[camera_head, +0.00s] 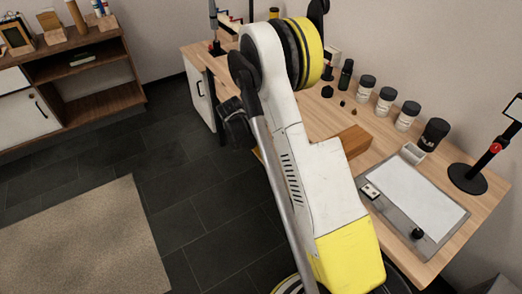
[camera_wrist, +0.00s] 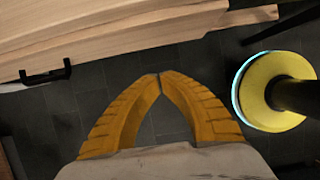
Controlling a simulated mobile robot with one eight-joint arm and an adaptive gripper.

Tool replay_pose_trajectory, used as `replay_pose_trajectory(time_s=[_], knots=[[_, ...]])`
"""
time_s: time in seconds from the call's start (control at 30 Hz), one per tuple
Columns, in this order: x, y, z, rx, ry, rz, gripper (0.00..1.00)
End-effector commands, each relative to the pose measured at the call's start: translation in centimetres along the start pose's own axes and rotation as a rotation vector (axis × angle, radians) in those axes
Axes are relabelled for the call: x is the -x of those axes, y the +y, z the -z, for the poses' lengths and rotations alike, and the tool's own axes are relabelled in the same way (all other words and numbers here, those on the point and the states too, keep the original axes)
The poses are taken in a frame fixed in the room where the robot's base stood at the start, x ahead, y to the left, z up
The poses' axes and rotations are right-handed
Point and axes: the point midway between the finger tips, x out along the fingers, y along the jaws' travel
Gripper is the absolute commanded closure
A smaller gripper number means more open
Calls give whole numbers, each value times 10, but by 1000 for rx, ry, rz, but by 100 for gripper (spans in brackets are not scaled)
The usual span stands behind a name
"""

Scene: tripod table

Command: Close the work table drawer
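The work table (camera_head: 322,122) stands along the wall in the head view, its front largely hidden behind my arm. In the wrist view, pale wooden edges of the table cross the top. The drawer's front (camera_wrist: 130,47) seems to be the lower wooden strip, with a black bar handle (camera_wrist: 46,76) at left. How far the drawer stands out cannot be told. My gripper (camera_wrist: 158,76) has orange fingers with their tips together and nothing between them. It is below and right of the handle in the picture, apart from it. The head view does not clearly show my gripper.
A wooden shelf unit (camera_head: 97,99) stands at left. Dark tiled floor and a beige rug (camera_head: 80,240) lie open.

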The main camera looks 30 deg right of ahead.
Motion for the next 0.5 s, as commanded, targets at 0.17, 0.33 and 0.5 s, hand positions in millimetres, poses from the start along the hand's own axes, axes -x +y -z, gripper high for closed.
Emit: replay_pose_trajectory(time_s=[0.17, 0.33, 0.5], knots=[[-44, 0, 1, -1, 0, 0, 100], [-58, 0, -18, -3, 0, 1, 100], [-62, 0, -33, -1, 0, 0, 100]])
